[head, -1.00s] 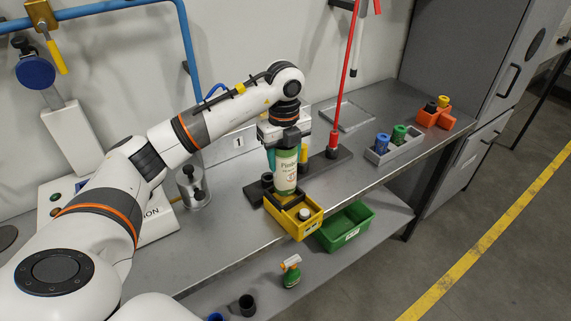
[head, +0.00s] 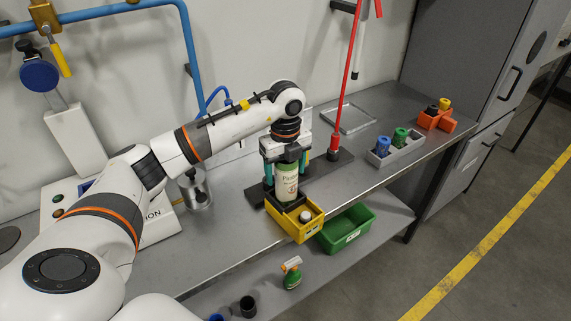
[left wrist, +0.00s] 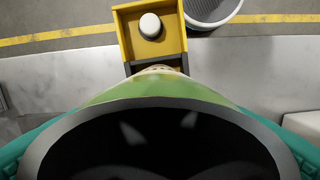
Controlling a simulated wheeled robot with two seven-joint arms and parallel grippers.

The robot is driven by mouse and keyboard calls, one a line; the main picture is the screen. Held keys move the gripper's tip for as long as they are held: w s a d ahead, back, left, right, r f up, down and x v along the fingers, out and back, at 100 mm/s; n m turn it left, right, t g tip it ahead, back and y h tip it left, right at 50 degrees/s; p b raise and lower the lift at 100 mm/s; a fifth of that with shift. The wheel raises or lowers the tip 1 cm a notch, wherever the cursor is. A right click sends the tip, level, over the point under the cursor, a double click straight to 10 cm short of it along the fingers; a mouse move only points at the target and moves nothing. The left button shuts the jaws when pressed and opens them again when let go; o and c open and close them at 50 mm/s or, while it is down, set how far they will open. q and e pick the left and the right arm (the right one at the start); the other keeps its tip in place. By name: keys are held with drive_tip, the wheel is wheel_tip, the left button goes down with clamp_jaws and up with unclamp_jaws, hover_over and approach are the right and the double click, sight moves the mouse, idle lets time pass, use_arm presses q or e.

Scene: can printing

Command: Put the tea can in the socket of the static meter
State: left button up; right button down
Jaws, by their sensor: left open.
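In the left wrist view the can's rim (left wrist: 155,103) and dark top fill the lower picture, between the teal pads. I cannot tell surely which device is the static meter. My right gripper is not in view.
A yellow bin (head: 310,229) with a small white-topped item stands in front of the can. A green bin (head: 347,232) and a spray bottle (head: 291,275) are on the lower shelf. A red pole (head: 346,90) rises behind. A grey tray (head: 405,149) and an orange holder (head: 437,124) stand right.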

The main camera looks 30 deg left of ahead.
use_arm(q)
wheel_tip(320, 180, up, 7)
drive_tip(key=shift+f+b, duration=0.1)
drive_tip(key=shift+b, duration=1.05)
drive_tip(key=shift+r+p, duration=0.35)
drive_tip(key=shift+r, duration=2.4)
